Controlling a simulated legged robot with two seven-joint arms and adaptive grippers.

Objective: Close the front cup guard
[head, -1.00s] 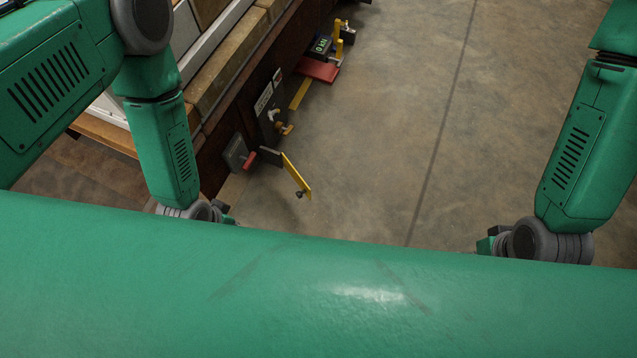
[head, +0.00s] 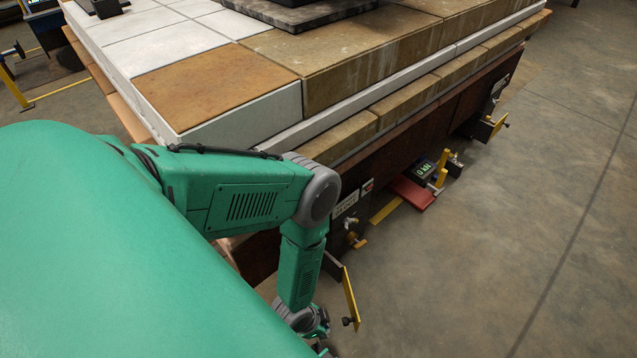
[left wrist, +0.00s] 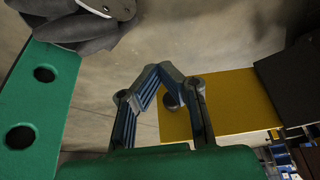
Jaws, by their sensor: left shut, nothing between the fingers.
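A yellow guard plate (head: 351,297) with a dark knob (head: 348,322) stands out from the near end of the dark rusty side of the block base, swung outward on a dark bracket. My left gripper (head: 324,349) is low beside it, left of the plate, mostly hidden behind its own wrist. In the left wrist view the blue fingers (left wrist: 160,72) are shut and empty. The yellow plate (left wrist: 232,103) fills the space to their right, with the round knob (left wrist: 171,101) partly behind the fingers. I cannot tell whether they touch.
A second yellow plate (head: 498,126) sticks out farther along the same side. Between them are a red pedal-like plate (head: 413,192), a small display box (head: 425,171) and a brass fitting (head: 352,222). The concrete floor (head: 530,240) on the right is clear.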

